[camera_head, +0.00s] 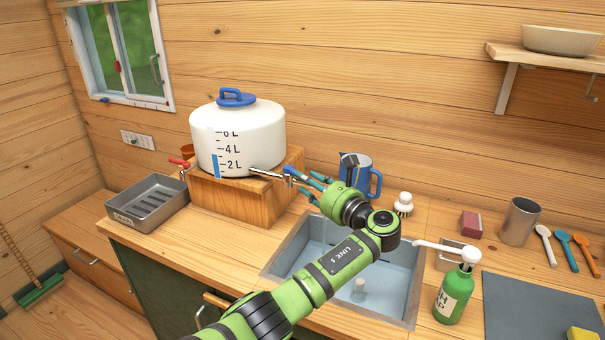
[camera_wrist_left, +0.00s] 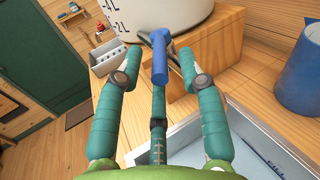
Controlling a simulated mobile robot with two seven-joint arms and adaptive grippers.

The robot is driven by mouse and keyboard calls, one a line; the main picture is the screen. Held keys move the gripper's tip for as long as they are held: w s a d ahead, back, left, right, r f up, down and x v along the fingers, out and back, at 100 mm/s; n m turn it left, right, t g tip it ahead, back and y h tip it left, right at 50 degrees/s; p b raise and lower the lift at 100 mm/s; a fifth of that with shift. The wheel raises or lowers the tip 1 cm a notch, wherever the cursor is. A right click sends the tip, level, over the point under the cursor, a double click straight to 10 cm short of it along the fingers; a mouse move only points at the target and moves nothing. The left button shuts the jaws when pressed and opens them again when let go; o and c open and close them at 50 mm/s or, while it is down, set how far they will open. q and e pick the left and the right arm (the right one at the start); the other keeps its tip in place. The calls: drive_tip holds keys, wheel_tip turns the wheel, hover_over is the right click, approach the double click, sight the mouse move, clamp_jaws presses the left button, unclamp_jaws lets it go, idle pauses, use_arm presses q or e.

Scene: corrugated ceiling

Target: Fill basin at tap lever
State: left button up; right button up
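A white water tank (camera_head: 238,140) with litre marks and a blue lid handle stands on a wooden box (camera_head: 240,200). A metal tap pipe (camera_head: 268,174) runs from its front right to a blue lever (camera_wrist_left: 159,58). A red-handled tap (camera_head: 181,163) is at the box's left. My left gripper (camera_head: 308,184) is at the blue lever. In the left wrist view its teal fingers (camera_wrist_left: 152,66) are spread around the lever, apart from it. My right gripper is out of view.
A grey metal tray (camera_head: 150,203) sits left of the box. A blue jug (camera_head: 357,174) stands behind my gripper, and a white brush (camera_head: 403,203) beside it. A green soap bottle (camera_head: 454,296) and dark mat (camera_head: 528,305) are right of the sink.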

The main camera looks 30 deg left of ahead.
sight(291, 171)
use_arm(q)
drive_tip(key=shift+x, duration=1.5)
clamp_jaws()
drive_tip(key=shift+p, duration=0.35)
